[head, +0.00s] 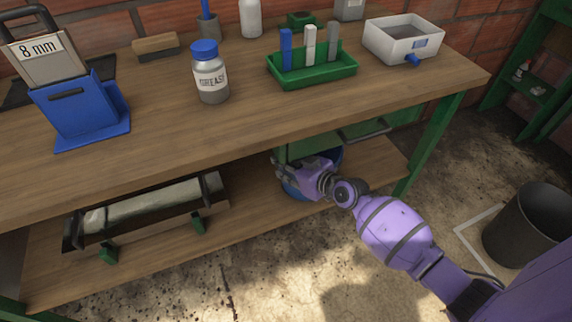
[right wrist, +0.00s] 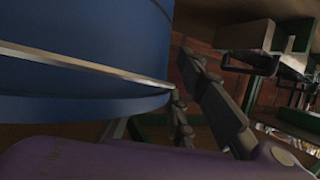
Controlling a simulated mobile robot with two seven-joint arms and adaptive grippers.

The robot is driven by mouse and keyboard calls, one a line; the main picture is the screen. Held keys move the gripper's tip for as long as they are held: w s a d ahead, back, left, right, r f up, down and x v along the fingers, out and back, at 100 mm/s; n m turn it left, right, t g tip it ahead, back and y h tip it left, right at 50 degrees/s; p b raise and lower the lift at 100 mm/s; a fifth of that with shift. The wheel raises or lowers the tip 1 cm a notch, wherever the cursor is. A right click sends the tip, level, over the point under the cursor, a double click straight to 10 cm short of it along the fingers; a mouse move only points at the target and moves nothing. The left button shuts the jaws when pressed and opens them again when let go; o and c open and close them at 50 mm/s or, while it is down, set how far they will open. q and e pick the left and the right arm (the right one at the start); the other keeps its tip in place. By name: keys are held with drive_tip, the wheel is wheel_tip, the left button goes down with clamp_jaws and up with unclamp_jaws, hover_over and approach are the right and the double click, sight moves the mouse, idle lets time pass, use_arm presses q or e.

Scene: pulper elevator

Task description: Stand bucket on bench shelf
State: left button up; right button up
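The blue bucket (head: 329,158) is at the right part of the bench's lower shelf (head: 262,215), partly hidden by my right gripper and arm. In the right wrist view its blue wall (right wrist: 85,60) fills the upper left, with a thin pale metal strip, rim or handle, crossing it. My right gripper (head: 290,177) is at the bucket's front, under the bench top. In the right wrist view its dark fingers (right wrist: 186,82) show with a gap between their tips, close beside the bucket's edge. Whether they touch it is unclear. My left gripper is out of view.
A long tray with a pale roll (head: 150,208) lies on the lower shelf's left part. The bench top (head: 190,130) above carries a grease jar (head: 210,78), a green tray (head: 312,76), a white box (head: 403,40) and a blue holder (head: 85,110). A dark bin (head: 530,228) stands at right.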

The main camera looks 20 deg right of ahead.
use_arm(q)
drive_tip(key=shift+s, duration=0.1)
use_arm(e)
drive_tip(key=shift+r, duration=0.15)
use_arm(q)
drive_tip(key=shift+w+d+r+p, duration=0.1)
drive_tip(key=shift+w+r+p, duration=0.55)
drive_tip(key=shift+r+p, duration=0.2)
use_arm(e)
drive_tip(key=v, duration=1.2)
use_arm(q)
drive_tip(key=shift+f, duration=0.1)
